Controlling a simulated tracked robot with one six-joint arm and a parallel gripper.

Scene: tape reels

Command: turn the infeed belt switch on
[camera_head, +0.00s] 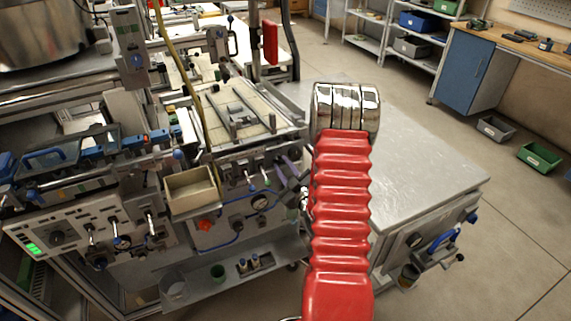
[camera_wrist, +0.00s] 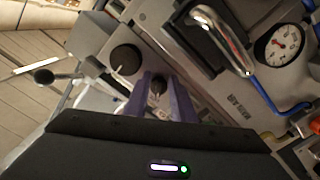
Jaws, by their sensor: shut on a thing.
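My gripper (camera_wrist: 159,78) shows in the wrist view as two purple fingers against a grey machine panel. The fingers are shut on a small dark rotary switch (camera_wrist: 158,88) with a light mark, which I take to be the infeed belt switch; its label cannot be read. In the head view the purple fingers (camera_head: 287,168) reach the front panel of the machine, just left of my red arm. The arm hides much of the gripper, and the switch cannot be made out there.
In the wrist view a larger dark knob (camera_wrist: 125,60) sits close left of the fingers. A metal lever handle (camera_wrist: 222,38) and a gauge (camera_wrist: 279,45) are to the right. In the head view a beige bin (camera_head: 190,190) hangs on the machine, and a bare metal tabletop (camera_head: 425,165) lies right.

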